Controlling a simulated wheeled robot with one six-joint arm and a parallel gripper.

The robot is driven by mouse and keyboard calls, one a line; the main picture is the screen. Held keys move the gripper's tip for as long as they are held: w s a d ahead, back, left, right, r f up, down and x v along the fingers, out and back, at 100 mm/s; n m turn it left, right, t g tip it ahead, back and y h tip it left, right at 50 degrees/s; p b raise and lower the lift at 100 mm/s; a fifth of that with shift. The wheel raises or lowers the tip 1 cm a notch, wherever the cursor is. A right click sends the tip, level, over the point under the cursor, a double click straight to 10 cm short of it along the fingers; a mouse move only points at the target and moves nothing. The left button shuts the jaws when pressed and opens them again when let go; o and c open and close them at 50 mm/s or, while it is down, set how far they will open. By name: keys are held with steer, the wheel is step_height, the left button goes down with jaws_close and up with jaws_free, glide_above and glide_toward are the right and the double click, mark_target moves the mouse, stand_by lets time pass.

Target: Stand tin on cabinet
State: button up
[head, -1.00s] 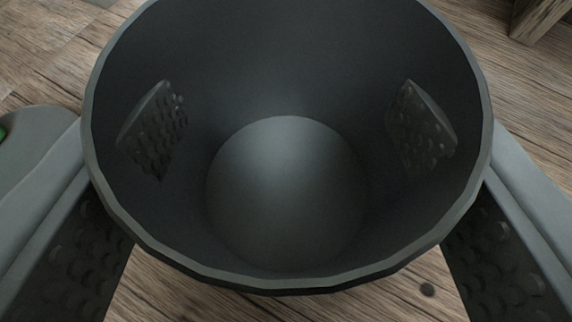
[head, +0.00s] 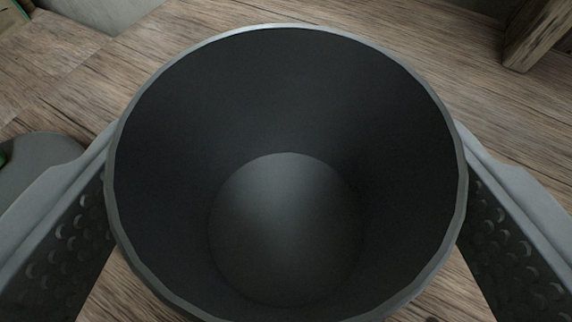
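A dark grey, round, open-topped tin (head: 290,100) fills the middle of the head view. I look down into it; it is empty and its round bottom shows. My gripper (head: 286,185) has one finger on each side of the tin, with studded pads facing it. The fingers are spread around the tin and look opened, close to its rim at left and right. The fingertips are hidden behind the tin's walls. Below the tin is a brown wood-grained surface (head: 150,65); I cannot tell whether this is the cabinet, or whether the tin's base touches it.
A wooden post or leg (head: 536,36) stands at the top right. A grey rounded thing with a bit of green (head: 40,170) shows at the left edge. A pale grey block or wall (head: 80,32) is at the top left. Bare wood lies behind the tin.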

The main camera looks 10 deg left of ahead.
steer(key=v, duration=1.1)
steer(key=shift+s, duration=0.35)
steer(key=shift+r, duration=0.1)
